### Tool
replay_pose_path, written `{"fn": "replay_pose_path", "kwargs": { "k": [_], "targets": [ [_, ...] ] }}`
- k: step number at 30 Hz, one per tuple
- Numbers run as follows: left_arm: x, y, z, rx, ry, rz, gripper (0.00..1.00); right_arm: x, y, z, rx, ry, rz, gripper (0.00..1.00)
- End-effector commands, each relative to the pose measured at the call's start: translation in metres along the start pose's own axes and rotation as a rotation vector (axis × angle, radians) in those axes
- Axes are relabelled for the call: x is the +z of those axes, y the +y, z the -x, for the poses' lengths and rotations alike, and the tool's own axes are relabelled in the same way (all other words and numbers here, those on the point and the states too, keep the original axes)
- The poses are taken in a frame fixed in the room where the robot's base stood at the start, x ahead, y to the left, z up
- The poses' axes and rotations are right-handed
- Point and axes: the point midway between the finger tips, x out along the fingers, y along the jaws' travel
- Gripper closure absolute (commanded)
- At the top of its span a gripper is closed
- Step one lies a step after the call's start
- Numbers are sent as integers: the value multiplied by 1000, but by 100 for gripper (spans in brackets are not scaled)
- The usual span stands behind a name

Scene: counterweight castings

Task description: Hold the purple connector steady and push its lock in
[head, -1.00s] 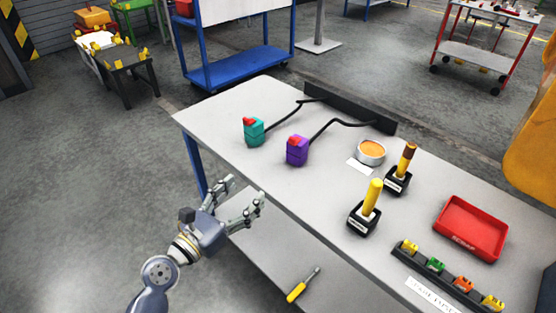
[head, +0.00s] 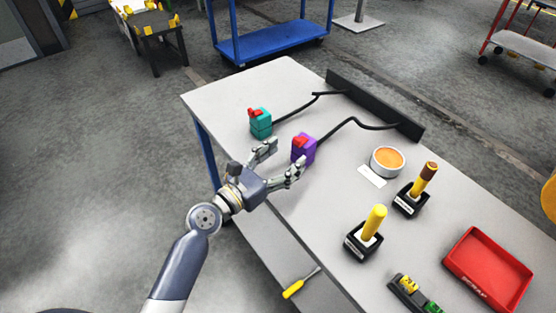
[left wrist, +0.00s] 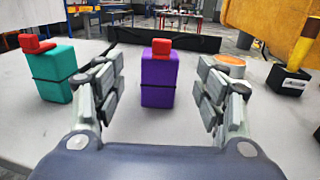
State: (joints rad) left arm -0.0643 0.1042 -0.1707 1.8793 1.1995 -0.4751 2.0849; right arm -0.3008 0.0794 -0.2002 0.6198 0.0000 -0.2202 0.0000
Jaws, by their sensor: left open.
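The purple connector (head: 304,151) stands upright on the grey table, with a red lock (head: 299,141) on its top and a black cable running from it to a dark rail. In the left wrist view the purple connector (left wrist: 159,80) is between and beyond my open fingers, with its red lock (left wrist: 161,47) raised on top. My left gripper (head: 284,163) is open and empty at the table's near edge, just short of the connector. My right gripper is not in view.
A teal connector (head: 261,124) with a red lock stands to the left of the purple one. An orange-filled round tin (head: 387,161), two yellow-handled tools in black stands (head: 365,240), and a red scrap tray (head: 488,268) are to the right. A screwdriver (head: 300,284) lies on the lower shelf.

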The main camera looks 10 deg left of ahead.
Motion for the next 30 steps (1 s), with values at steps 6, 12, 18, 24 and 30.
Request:
{"fn": "replay_pose_path", "kwargs": {
  "k": [6, 12, 18, 24, 30],
  "targets": [
    [2, 0, -42, -1, -2, 0, 35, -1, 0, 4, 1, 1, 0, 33],
    [1, 0, -66, 0, -1, -1, 35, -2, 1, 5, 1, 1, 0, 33],
    [0, 0, -74, 0, -1, -1, 35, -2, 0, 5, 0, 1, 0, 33],
    [0, 0, -74, 0, -1, -1, 35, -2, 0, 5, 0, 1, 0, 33],
    [0, 0, -74, 0, 0, -1, 76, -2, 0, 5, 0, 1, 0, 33]
  ]
}}
